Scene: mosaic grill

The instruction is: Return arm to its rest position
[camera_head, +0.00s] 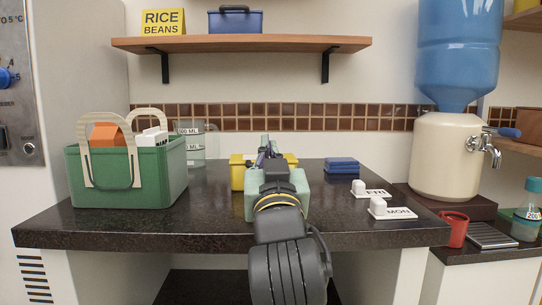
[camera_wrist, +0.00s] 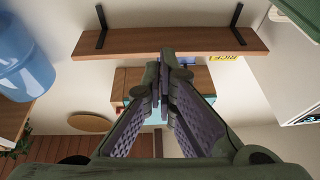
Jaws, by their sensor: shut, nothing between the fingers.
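My arm rises from the bottom centre of the head view and lies over the middle of the dark counter (camera_head: 120,225). My gripper (camera_head: 267,148) is above the far part of the counter, in front of the tiled wall strip. In the wrist view, my gripper (camera_wrist: 163,80) has its purple-padded fingers drawn together at the tips. Nothing is between them.
A green basket (camera_head: 178,170) and a clear measuring jug (camera_head: 212,150) stand left. A blue box (camera_head: 342,165) and white MON (camera_head: 400,213) and FRI (camera_head: 375,193) tags lie right. A water dispenser (camera_head: 440,155) stands far right. A wooden shelf (camera_head: 285,44) spans the wall above.

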